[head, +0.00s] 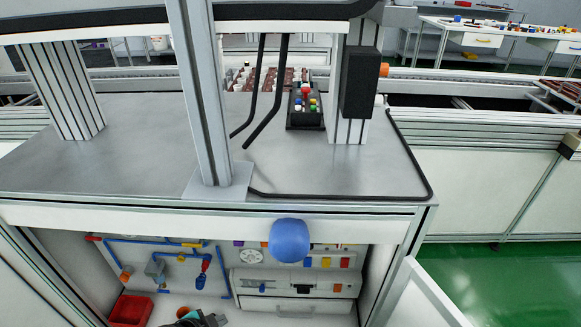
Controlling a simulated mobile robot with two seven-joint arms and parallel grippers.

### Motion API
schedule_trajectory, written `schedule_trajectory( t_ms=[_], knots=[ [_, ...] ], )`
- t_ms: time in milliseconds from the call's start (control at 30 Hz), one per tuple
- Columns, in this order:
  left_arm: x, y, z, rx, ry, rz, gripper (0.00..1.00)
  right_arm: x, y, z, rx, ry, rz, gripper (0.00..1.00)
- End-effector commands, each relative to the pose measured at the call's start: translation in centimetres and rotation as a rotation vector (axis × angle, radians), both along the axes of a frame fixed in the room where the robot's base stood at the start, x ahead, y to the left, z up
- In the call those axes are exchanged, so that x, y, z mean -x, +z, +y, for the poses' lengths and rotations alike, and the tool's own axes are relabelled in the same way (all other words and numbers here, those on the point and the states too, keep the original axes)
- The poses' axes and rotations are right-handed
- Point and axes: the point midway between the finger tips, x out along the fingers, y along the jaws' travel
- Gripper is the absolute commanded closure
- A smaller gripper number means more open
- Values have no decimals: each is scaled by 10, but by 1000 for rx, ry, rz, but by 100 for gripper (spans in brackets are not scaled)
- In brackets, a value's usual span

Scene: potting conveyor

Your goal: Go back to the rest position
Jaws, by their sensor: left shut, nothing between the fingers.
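My left gripper (203,319) shows only in part at the bottom edge of the head view, left of the middle. It is dark with a teal patch, and it is shut and empty. It is low in front of the open cabinet under the metal-topped bench (120,165). The rest of its arm is cut off by the picture's edge. My right gripper is not in view.
A blue rounded thing (289,240) shows at the bench's front edge. A red bin (131,310) sits in the cabinet near my left gripper. A cabinet door (425,298) stands open at right. Grey posts (204,95) rise from the bench. Green floor is clear at right.

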Motion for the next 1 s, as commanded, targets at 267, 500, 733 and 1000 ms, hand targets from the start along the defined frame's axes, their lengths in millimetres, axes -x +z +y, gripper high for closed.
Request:
schedule_trajectory(
  t_ms=[267, 500, 733, 1000],
  knots=[
    [72, -45, 36, 46, 329, 133, 100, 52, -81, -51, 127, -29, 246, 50],
    [189, -86, 56, 56, 606, 309, 100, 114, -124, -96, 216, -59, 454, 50],
    [285, -103, 56, 51, 778, 443, 100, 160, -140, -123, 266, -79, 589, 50],
    [308, -106, 54, 48, 816, 475, 100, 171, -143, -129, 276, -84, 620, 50]
  ],
)
